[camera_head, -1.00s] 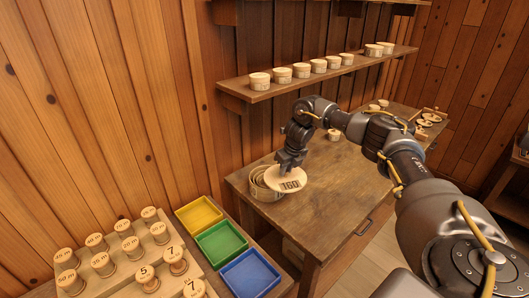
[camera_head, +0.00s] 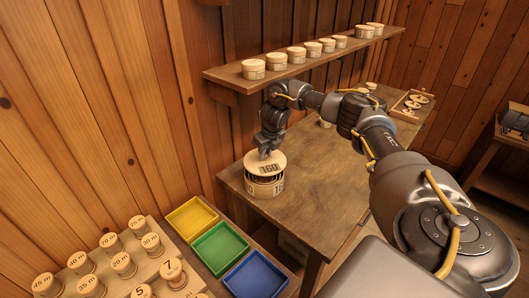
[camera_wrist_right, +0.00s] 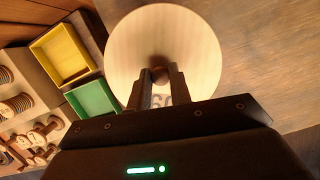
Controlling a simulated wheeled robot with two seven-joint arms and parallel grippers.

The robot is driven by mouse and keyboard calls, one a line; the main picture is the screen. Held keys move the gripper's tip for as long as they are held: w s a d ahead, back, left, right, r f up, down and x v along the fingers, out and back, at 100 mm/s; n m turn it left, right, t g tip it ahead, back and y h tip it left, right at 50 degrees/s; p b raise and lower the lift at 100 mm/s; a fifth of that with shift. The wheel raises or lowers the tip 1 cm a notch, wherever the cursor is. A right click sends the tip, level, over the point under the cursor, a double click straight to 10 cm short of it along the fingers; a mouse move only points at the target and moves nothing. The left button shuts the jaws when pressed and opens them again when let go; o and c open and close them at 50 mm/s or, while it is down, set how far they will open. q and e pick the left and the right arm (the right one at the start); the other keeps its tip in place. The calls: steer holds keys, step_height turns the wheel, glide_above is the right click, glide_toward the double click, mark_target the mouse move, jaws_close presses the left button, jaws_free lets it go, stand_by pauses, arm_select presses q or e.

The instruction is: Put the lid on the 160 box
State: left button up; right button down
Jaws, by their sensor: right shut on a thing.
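The round pale wooden lid (camera_head: 267,167) is marked 160 and hangs slightly tilted in my right gripper (camera_head: 266,153). That gripper is shut on the lid's small knob, which shows between the fingers in the right wrist view, where the lid (camera_wrist_right: 150,40) fills the upper middle. The round wooden box (camera_head: 264,188) stands on the dark table directly below the lid, with numbers on its side partly readable. A dark gap shows between lid and box. The lid hides most of the box's opening. My left gripper is not in view.
Yellow (camera_head: 191,218), green (camera_head: 220,242) and blue (camera_head: 255,275) trays lie at the lower middle, left of the table (camera_head: 325,180). Several spools stand on a stepped rack at lower left. A wall shelf (camera_head: 290,72) with several small lidded boxes runs behind my right arm.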

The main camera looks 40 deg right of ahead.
mark_target(264, 160)
steer(key=shift+w+f, duration=0.15)
steer(key=shift+f, duration=0.4)
steer(key=shift+f+b, duration=0.75)
steer(key=shift+b, duration=0.2)
steer(key=shift+f+b, duration=0.25)
steer(key=shift+b, duration=0.1)
steer(key=shift+f+b, duration=0.5)
steer(key=shift+f, duration=0.25)
arm_select(q)
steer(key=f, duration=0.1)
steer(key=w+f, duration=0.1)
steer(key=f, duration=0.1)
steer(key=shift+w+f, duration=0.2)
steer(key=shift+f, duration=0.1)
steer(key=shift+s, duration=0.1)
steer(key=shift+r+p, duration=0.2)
steer(key=shift+p, duration=0.15)
arm_select(e)
steer(key=shift+r, duration=0.1)
steer(key=shift+f, duration=0.25)
